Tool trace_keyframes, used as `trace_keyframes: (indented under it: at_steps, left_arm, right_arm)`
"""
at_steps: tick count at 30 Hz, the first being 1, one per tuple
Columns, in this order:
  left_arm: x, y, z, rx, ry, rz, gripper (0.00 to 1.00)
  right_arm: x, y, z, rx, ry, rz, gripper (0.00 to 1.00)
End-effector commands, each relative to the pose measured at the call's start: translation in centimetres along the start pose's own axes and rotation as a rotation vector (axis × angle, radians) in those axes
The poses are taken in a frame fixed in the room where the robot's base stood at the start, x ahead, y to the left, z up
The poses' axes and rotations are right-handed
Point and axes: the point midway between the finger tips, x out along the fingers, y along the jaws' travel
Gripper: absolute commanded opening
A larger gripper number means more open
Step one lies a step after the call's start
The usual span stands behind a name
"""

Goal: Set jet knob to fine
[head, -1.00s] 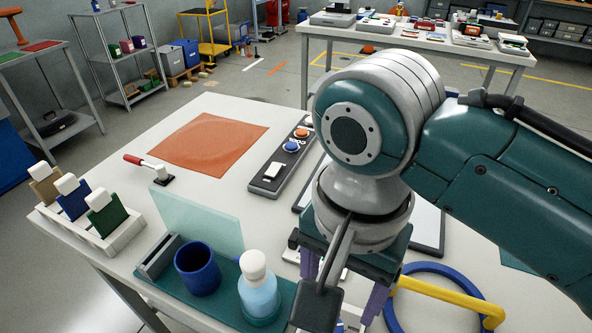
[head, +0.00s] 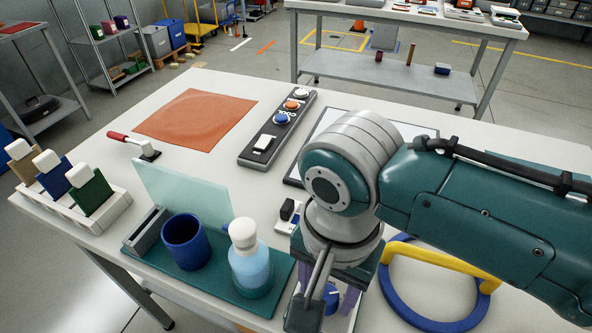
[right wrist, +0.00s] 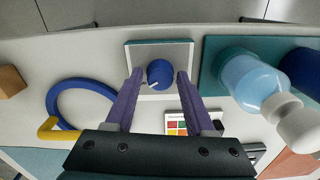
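A round blue knob (right wrist: 159,74) with a white pointer mark sits on a light square plate (right wrist: 173,52) with a teal top strip in the right wrist view. The mark points to the lower left there; any setting labels are unreadable. The knob also shows in the head view (head: 331,297), partly hidden by my right gripper. My right gripper (right wrist: 160,73) is open, with its two purple fingers on either side of the knob in the picture and gaps visible to both. I cannot tell whether the tips are level with the knob. My left gripper is not in view.
A blue ring with a yellow handle (head: 440,262) lies to the right. A button panel (head: 278,130) and orange mat (head: 195,118) lie farther back.

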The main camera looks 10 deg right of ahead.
Motion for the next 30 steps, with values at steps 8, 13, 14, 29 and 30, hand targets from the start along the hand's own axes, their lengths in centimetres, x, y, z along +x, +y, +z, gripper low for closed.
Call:
trace_keyframes:
  at_steps: [8,13,14,29,30]
  left_arm:
    - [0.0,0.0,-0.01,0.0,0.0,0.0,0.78]
    - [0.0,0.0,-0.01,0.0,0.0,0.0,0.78]
    - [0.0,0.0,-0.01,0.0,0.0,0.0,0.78]
    - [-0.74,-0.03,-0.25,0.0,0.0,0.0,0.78]
    - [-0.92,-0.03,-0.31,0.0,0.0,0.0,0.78]
  right_arm:
    - [0.0,0.02,0.0,0.0,0.0,0.0,0.22]
    - [0.0,0.03,0.01,0.0,0.0,0.001,0.03]
    - [0.0,0.03,0.01,0.0,0.0,0.001,0.0]
    - [-0.17,0.08,0.03,-0.076,-0.002,0.003,0.0]
    - [-0.21,0.07,0.04,-0.098,-0.003,0.003,0.0]
